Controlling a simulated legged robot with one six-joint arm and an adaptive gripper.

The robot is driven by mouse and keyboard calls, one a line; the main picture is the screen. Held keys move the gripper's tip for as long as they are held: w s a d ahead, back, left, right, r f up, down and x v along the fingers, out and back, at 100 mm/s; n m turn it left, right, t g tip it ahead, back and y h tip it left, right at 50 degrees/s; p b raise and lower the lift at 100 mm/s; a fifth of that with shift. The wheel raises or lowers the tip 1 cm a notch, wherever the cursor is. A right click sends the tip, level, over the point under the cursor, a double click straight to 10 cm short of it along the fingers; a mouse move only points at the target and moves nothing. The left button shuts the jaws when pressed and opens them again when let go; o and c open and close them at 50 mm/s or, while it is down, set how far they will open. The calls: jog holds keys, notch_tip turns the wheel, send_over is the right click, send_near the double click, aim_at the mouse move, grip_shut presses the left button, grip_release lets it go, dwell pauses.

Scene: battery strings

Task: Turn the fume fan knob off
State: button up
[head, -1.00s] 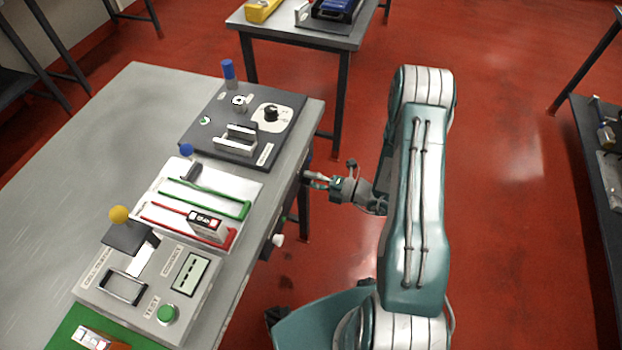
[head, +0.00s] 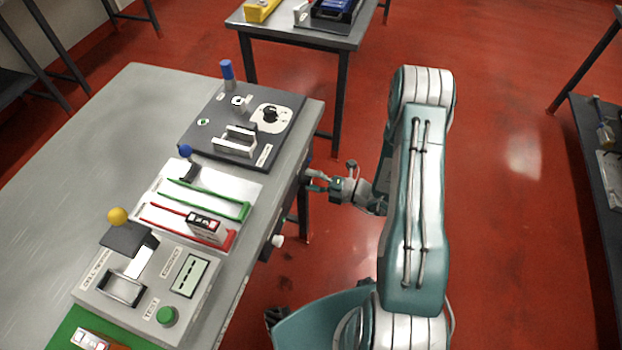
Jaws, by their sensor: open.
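A round black knob (head: 270,114) sits on a white dial plate on the dark grey panel (head: 200,143) at the back of the table. A white knob (head: 278,241) sticks out from the table's front side. I cannot read which one is marked as the fume fan. My gripper (head: 317,180) is open and empty beside the table's front edge, right of the dark panel and below the black knob in the picture. It is apart from the white knob. Small dark parts on the table's side near my fingertips are partly hidden.
The table (head: 110,130) also holds a white tray with red and green rails (head: 196,200) and a grey test box (head: 145,285) with a yellow-topped lever. A second table (head: 345,38) stands behind.

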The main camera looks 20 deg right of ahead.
jog(key=v, duration=1.2)
jog(key=shift+w, duration=0.1)
jog(key=s+a+r+n+g+h, duration=0.2)
jog(key=a+r+n+g, duration=0.35)
jog(key=r+n, duration=0.4)
jog(key=s+a+r+n+g+h, duration=0.3)
jog(key=r+n+g, duration=0.35)
jog(key=n, duration=0.65)
jog(key=s+a+r+n+t+h, duration=0.1)
jog(key=s+r+n+t+h, duration=0.2)
jog(key=r+n, duration=0.5)
jog(key=s+a+r+n+t+h, duration=0.1)
jog(key=s+r+n+t+h, duration=0.3)
jog(key=r+n, duration=0.4)
jog(key=shift+s+n+h, duration=0.9)
jog(key=shift+n+h, duration=0.4)
jog(key=shift+n, duration=1.15)
jog(key=shift+r, duration=0.1)
